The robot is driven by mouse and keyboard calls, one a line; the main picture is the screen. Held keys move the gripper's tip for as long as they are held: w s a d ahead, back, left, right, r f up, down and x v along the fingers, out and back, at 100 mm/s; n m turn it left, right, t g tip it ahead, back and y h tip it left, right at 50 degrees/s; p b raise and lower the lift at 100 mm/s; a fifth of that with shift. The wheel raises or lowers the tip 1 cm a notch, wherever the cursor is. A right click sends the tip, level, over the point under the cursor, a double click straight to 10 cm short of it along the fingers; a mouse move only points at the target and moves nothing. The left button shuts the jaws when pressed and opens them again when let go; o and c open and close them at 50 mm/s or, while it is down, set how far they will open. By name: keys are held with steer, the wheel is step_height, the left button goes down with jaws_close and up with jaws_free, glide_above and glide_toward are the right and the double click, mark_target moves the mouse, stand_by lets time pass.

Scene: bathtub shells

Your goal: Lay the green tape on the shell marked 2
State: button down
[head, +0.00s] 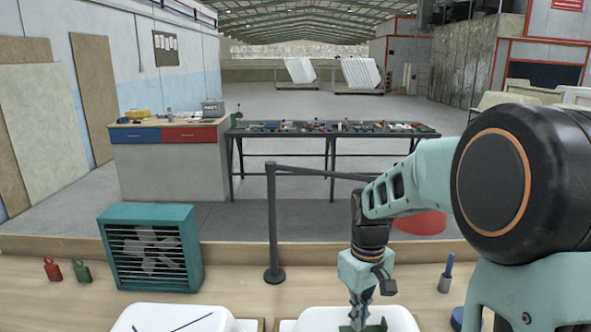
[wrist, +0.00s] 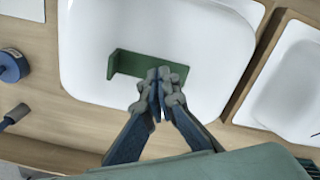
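A dark green angled strip, which I take as the green tape (wrist: 128,64), shows against a white shell (wrist: 90,25) in the wrist view. In the head view its green ends (head: 376,327) show on both sides of my fingertips. My gripper (wrist: 160,85) points down with its fingers together on the strip. It is over the right-hand white shell (head: 310,320) in the head view. I cannot tell whether the strip touches the shell. Another white shell (head: 150,318) with a dark line on it lies to the left. No number is readable on either shell.
A teal fan box (head: 150,247), a red weight (head: 52,268) and a green weight (head: 82,271) stand on the bench at left. A blue-handled tool (head: 446,275) stands at right. A blue roll (wrist: 12,66) lies beside the shell.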

steer(key=shift+f+b, duration=0.45)
steer(key=shift+f, duration=0.4)
stand_by(1.0)
steer(key=shift+r, duration=0.1)
step_height(320, 180, up, 7)
steer(key=p, duration=0.5)
steer(key=shift+p, duration=0.35)
